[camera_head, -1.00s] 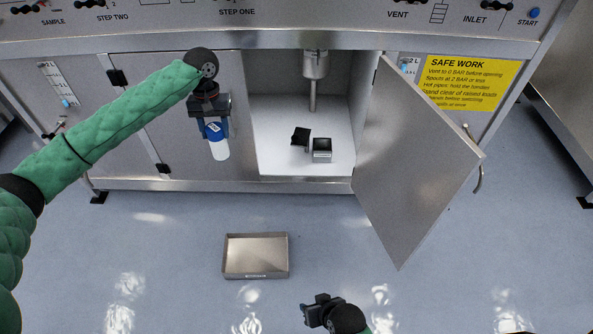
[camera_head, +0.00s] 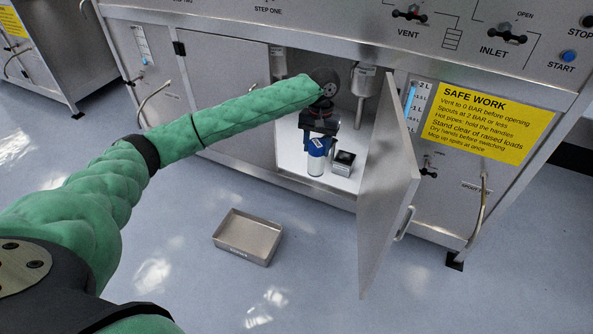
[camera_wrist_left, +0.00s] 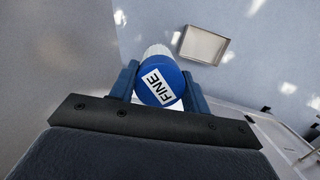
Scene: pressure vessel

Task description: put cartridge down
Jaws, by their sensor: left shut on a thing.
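The cartridge (camera_head: 317,156) has a blue cap and a white body. It hangs upright from my left gripper (camera_head: 319,136), in front of the open cabinet compartment in the head view. In the left wrist view my left gripper (camera_wrist_left: 158,88) is shut on the cartridge's blue cap (camera_wrist_left: 160,86), which has a "FINE" label; the white body shows beyond it. Whether the cartridge's lower end touches anything cannot be told. My right gripper is out of view.
The open cabinet door (camera_head: 385,205) is close on the right. A metal vessel (camera_head: 363,80) hangs inside above. A shallow metal tray (camera_head: 268,256) lies on the floor, also seen in the left wrist view (camera_wrist_left: 222,45).

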